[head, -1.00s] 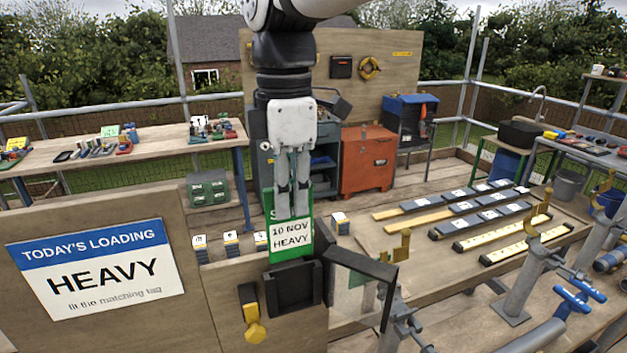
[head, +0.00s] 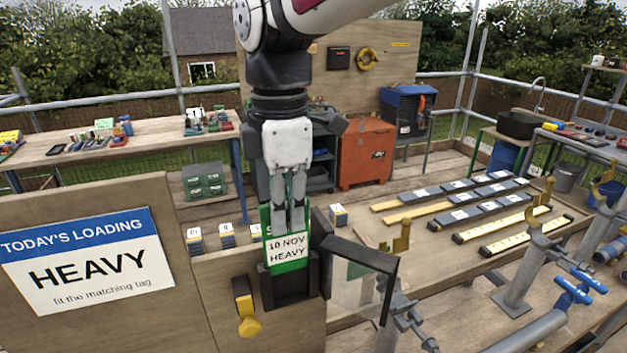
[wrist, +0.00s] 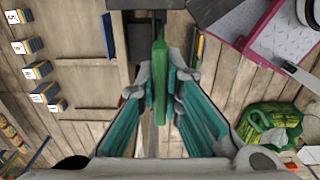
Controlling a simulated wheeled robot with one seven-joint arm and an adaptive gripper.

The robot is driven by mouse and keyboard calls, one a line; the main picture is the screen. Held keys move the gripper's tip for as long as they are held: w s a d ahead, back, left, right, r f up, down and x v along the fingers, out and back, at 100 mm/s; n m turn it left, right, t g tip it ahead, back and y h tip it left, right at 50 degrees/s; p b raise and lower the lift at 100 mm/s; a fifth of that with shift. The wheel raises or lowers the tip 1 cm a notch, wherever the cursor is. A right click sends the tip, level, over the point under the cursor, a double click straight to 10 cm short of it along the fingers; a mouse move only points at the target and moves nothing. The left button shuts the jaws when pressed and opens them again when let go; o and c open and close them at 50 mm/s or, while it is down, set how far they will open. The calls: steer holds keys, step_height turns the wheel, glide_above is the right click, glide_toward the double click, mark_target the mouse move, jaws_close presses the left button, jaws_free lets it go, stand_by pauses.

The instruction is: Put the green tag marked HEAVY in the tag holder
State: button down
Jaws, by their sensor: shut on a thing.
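The green tag (head: 289,253) carries a white label reading "10 NOV HEAVY". My gripper (head: 289,222) is shut on its upper part and holds it upright. In the wrist view the tag (wrist: 160,95) shows edge-on between the fingers of my gripper (wrist: 160,92). The tag holder (head: 289,287) is a black frame on the wooden board. The tag's lower edge is at the holder's opening, between its side walls; how deep it sits I cannot tell. The holder's clear hinged door (head: 358,280) stands open to the right.
A sign (head: 88,262) on the board reads "TODAY'S LOADING HEAVY, fit the matching tag". A yellow-handled latch (head: 247,310) is left of the holder. Small labelled stacks (head: 228,236) stand behind the board. Metal posts and clamps (head: 530,265) stand to the right.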

steer(key=shift+f+b, duration=1.2)
steer(key=shift+f, duration=1.9)
steer(key=shift+f, duration=0.1)
steer(key=c, duration=1.7)
jaws_free()
steer(key=shift+o, duration=0.2)
